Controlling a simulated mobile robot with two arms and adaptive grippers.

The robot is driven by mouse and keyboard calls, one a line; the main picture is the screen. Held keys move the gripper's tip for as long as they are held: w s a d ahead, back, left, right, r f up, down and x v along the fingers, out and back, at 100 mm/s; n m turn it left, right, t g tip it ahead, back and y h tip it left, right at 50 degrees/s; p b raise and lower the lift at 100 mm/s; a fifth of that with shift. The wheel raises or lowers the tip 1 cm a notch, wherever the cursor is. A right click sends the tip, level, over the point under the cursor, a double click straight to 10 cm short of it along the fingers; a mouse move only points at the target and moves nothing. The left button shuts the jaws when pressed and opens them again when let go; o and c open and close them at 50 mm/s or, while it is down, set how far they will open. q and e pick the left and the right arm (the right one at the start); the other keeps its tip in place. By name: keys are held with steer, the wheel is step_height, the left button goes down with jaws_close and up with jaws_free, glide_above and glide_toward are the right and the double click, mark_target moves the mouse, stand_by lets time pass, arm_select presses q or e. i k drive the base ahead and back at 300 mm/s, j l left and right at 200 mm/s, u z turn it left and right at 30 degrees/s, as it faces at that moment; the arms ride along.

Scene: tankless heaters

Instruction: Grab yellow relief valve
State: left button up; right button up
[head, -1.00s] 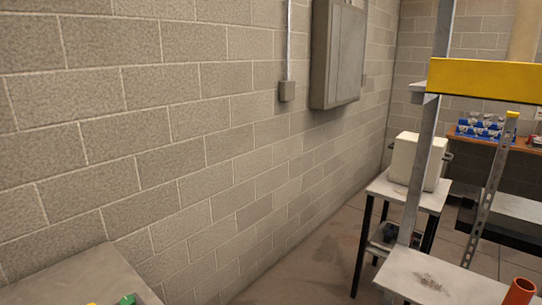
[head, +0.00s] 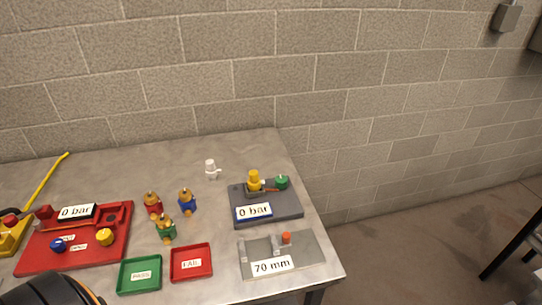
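A yellow valve-like piece (head: 254,180) stands upright on a grey fixture (head: 285,208) with a "0 bar" label, at the right part of the table. A green knob (head: 282,182) sits beside it on the same fixture. Three brass-topped valves stand to the left: one with a red body (head: 153,204), one blue (head: 187,202), one green (head: 165,229). A dark rounded part of my own arm shows at the bottom left. Neither of my grippers is in view.
A red fixture (head: 92,256) with knobs and a lever stands left. A green PASS tray (head: 139,288), a red FAIL tray (head: 206,248), a "70 mm" plate (head: 315,262) and a white piece (head: 211,168) share the table (head: 120,170).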

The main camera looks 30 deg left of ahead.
mark_target(255, 183)
steer(key=u, duration=1)
